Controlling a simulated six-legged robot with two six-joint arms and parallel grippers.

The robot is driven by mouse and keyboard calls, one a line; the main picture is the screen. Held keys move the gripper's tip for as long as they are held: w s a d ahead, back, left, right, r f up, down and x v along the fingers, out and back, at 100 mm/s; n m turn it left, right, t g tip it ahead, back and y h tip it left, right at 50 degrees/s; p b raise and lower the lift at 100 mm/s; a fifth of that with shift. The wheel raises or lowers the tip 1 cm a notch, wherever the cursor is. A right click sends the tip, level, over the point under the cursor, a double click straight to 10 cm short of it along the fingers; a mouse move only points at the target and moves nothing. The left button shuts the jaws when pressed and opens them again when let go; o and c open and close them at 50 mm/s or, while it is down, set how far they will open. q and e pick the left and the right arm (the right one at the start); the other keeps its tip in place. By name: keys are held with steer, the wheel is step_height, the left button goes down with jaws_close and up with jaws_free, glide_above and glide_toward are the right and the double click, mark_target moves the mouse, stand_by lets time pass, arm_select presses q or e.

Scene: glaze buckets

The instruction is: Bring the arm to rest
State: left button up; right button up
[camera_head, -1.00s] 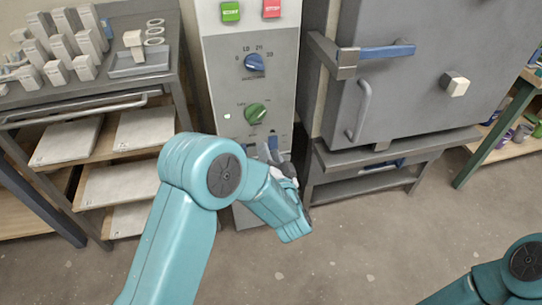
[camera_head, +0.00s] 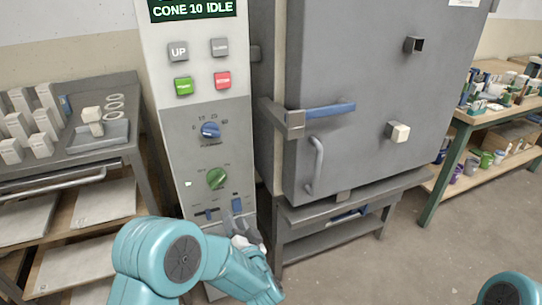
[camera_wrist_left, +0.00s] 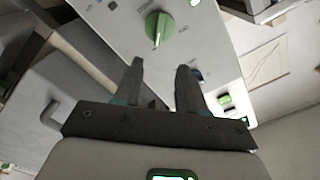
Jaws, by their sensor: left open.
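My left arm (camera_head: 160,262) is teal and reaches in from the bottom left in the head view. Its gripper (camera_head: 240,230) is in front of the lower part of the grey control panel (camera_head: 183,130), below the green knob (camera_head: 216,179), and partly hidden by the wrist. In the left wrist view the gripper (camera_wrist_left: 160,82) has its two dark fingers apart with nothing between them. The green knob (camera_wrist_left: 158,28) is beyond the fingertips there. Part of my right arm (camera_head: 507,291) shows at the bottom right; its gripper is out of view.
A grey kiln (camera_head: 365,75) with a blue handle (camera_head: 327,111) stands right of the panel. A shelf cart (camera_head: 75,168) with pale blocks is at the left. A green-legged table (camera_head: 440,165) with pots stands at the far right. The floor (camera_head: 395,262) between is clear.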

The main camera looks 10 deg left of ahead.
arm_select(q)
steer(key=s+a+f+g, duration=0.2)
steer(key=s+a+f, duration=0.1)
steer(key=a+f, duration=0.5)
steer(key=s+d+f+g+h, duration=0.35)
steer(key=s+f, duration=0.25)
steer(key=f, duration=0.2)
steer(key=s+d+f+g+h, duration=0.2)
steer(key=s+d+f+h, duration=0.1)
steer(key=s+f+h, duration=0.3)
steer(key=s+d+f+n+g+h, duration=0.2)
steer(key=s+d+g, duration=0.2)
steer(key=s, duration=0.4)
steer(key=s+d+f+n+g+h, duration=0.25)
steer(key=s+d, duration=0.25)
steer(key=s, duration=0.3)
step_height(320, 180, up, 14)
steer(key=p, duration=1.4)
steer(key=shift+w+a+r+g, duration=0.15)
steer(key=shift+w+a+g, duration=0.05)
steer(key=shift+w+g, duration=0.1)
